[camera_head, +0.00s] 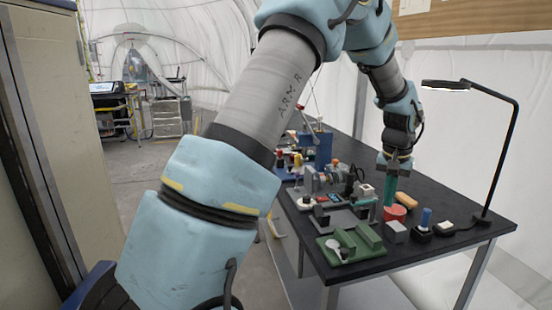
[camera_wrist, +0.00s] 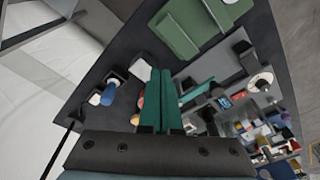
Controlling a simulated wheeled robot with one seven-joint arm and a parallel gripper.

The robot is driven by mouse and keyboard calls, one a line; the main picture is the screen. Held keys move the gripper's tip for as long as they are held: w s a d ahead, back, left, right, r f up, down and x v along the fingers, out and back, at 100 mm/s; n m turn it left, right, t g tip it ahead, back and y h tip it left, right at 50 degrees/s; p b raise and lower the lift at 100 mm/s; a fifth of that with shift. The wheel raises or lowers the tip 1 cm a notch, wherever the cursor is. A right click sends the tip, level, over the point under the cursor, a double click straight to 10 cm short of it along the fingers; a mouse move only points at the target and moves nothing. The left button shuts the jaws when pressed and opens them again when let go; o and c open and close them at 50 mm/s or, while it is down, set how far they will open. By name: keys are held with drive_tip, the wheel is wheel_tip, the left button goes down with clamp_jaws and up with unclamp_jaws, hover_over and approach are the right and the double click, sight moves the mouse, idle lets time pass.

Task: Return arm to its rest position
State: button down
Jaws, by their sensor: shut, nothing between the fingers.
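My arm reaches from the foreground over the black workbench (camera_head: 440,190). My gripper (camera_head: 391,203) points down, its teal fingers just above or beside a round red object (camera_head: 395,213); I cannot tell whether they touch it. In the wrist view, the two teal fingers of my gripper (camera_wrist: 161,75) lie side by side with nothing between them. They hide part of the bench items behind them.
A green block fixture (camera_head: 350,243), a grey cube (camera_head: 396,232), a blue-handled item (camera_head: 425,220) and a black desk lamp (camera_head: 503,150) stand near the gripper. Several tools crowd the bench's left side. A tall cabinet (camera_head: 65,130) stands at left.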

drive_tip(key=s+a+r+n, duration=0.1)
drive_tip(key=a+n, duration=0.1)
drive_tip(key=a, duration=1.8)
drive_tip(key=s+a+n, duration=0.1)
drive_tip(key=s+a, duration=0.4)
drive_tip(key=a, duration=0.3)
drive_tip(key=s+a+n, duration=0.2)
drive_tip(key=s+a, duration=0.4)
drive_tip(key=a, duration=0.2)
drive_tip(key=shift+s+a+f+n+y, duration=0.15)
drive_tip(key=shift+a+f+n+y, duration=0.15)
drive_tip(key=shift+a+f, duration=0.15)
